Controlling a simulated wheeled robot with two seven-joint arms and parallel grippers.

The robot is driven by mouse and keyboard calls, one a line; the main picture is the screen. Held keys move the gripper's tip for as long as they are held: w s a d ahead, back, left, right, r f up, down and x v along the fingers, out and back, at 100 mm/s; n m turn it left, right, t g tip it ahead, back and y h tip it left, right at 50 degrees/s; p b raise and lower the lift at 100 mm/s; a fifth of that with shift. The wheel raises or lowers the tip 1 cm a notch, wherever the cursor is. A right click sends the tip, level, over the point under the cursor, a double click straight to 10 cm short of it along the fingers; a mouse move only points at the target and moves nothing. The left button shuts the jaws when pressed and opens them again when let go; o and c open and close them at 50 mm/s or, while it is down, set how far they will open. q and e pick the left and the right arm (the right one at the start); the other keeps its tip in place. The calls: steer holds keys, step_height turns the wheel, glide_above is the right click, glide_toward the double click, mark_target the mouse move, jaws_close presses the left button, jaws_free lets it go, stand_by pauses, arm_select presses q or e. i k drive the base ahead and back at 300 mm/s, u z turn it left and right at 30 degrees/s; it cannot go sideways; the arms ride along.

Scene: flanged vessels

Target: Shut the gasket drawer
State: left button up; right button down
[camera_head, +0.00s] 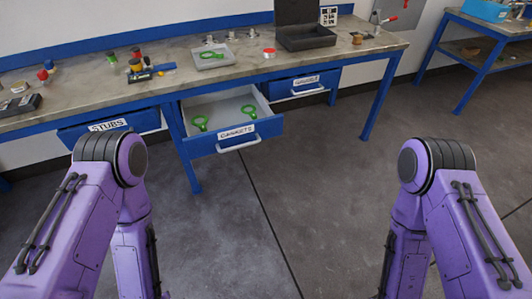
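The gasket drawer (230,133) is blue with a "GASKETS" label and a pale handle (238,145). It is pulled out from under the workbench. Two green ring-shaped gaskets lie inside it, one at the left (199,124) and one at the right (249,110). My two purple arms come in from the lower left and lower right, apart from the drawer. Both forearms point down, and neither gripper shows in the view.
The workbench (130,92) carries a grey tray (212,64) with a green gasket, an open dark case (305,38) and small parts. A "STUBS" drawer (110,127) is at left and another labelled drawer (304,84) at right. The floor (310,190) in front is clear.

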mark_target(228, 129)
steer(key=u, duration=0.75)
steer(key=i, duration=1)
steer(key=z, duration=0.05)
